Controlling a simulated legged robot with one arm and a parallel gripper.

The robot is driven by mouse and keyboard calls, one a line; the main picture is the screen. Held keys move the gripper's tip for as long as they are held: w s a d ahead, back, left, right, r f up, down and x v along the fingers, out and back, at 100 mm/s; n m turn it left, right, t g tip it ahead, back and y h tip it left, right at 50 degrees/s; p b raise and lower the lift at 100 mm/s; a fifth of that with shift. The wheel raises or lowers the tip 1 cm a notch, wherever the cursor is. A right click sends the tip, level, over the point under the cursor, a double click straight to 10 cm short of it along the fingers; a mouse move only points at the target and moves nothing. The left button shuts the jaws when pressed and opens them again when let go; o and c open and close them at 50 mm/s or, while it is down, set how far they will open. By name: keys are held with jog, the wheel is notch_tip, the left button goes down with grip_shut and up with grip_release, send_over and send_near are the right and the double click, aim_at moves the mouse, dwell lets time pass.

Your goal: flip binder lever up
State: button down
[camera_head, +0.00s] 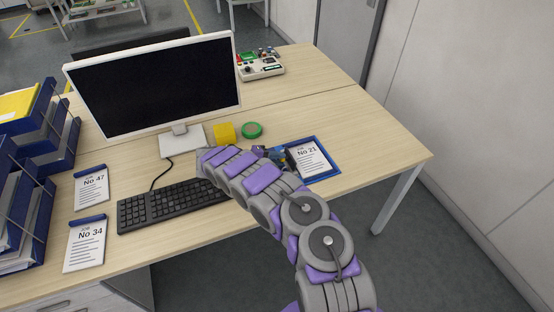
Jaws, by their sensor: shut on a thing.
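A blue open binder (322,171) lies on the desk to the right of the keyboard, with a white sheet marked "No 21" (312,158) in it. My grey and purple arm reaches in from the lower right and covers the binder's left side. My gripper (279,155) is at the binder's left part, by the sheet's left edge, and is shut on the binder lever. The fingertips and the lever are small, dark and mostly hidden, so the lever's angle cannot be told.
A monitor (155,85) and black keyboard (165,205) stand left of my arm. A yellow block (225,133) and green tape roll (252,130) lie behind it. Job sheets (90,190) and blue file trays (50,140) are at left. The desk's right end is clear.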

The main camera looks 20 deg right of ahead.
jog(key=shift+f, duration=0.1)
jog(key=c, duration=0.9)
grip_release()
jog(key=shift+a, duration=0.1)
jog(key=shift+c, duration=0.2)
jog(key=p+v, duration=0.3)
jog(key=v, duration=1.4)
jog(key=shift+a, duration=0.25)
